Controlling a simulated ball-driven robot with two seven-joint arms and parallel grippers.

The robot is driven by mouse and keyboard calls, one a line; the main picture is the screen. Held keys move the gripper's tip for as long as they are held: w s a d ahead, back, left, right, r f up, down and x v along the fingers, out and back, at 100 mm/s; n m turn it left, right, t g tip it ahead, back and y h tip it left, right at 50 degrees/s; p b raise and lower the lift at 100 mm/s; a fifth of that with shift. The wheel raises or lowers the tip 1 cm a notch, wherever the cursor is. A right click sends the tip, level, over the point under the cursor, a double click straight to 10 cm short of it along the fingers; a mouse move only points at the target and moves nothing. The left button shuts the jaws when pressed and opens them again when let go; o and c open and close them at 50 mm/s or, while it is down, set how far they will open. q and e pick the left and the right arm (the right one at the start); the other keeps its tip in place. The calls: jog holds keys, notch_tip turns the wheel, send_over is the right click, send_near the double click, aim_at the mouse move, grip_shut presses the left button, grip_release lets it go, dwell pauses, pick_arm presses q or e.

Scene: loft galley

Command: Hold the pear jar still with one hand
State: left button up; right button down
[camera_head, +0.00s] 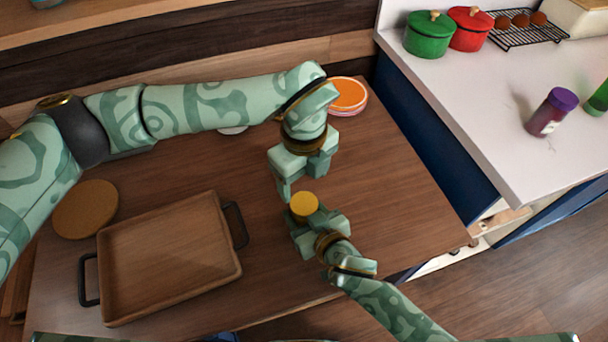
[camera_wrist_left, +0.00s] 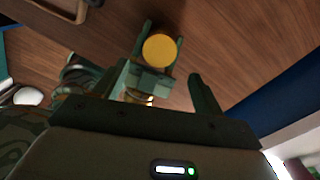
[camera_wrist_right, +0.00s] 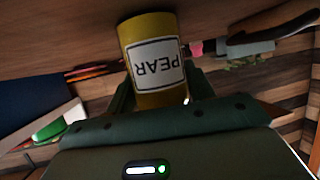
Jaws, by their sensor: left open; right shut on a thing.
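The pear jar (camera_head: 304,204) is yellow and stands upright on the wooden table. Its white PEAR label shows upside down in the right wrist view (camera_wrist_right: 154,66). My right gripper (camera_head: 308,220) is shut on the jar from the near side, with a finger on each side of it. My left gripper (camera_head: 298,174) is open and empty just behind and above the jar, pointing down. In the left wrist view the jar's round yellow top (camera_wrist_left: 159,50) lies beyond my left fingers, with my right gripper around it.
A wooden tray (camera_head: 118,238) with black handles and a round cork mat (camera_head: 85,208) lie at the left. An orange-topped round dish (camera_head: 347,95) stands at the back. The white counter (camera_head: 470,100) at the right carries green (camera_head: 428,36) and red (camera_head: 469,30) pots. The table right of the jar is clear.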

aim_at(304, 203)
pick_arm(q)
jog(key=shift+f, duration=0.15)
jog(key=shift+f, duration=3.9)
jog(key=c, duration=1)
jog(key=m, duration=0.4)
jog(key=shift+r, duration=0.1)
jog(key=m, duration=0.5)
jog(key=shift+m, duration=0.4)
jog(key=o, duration=1.1)
jog(key=shift+c, duration=0.2)
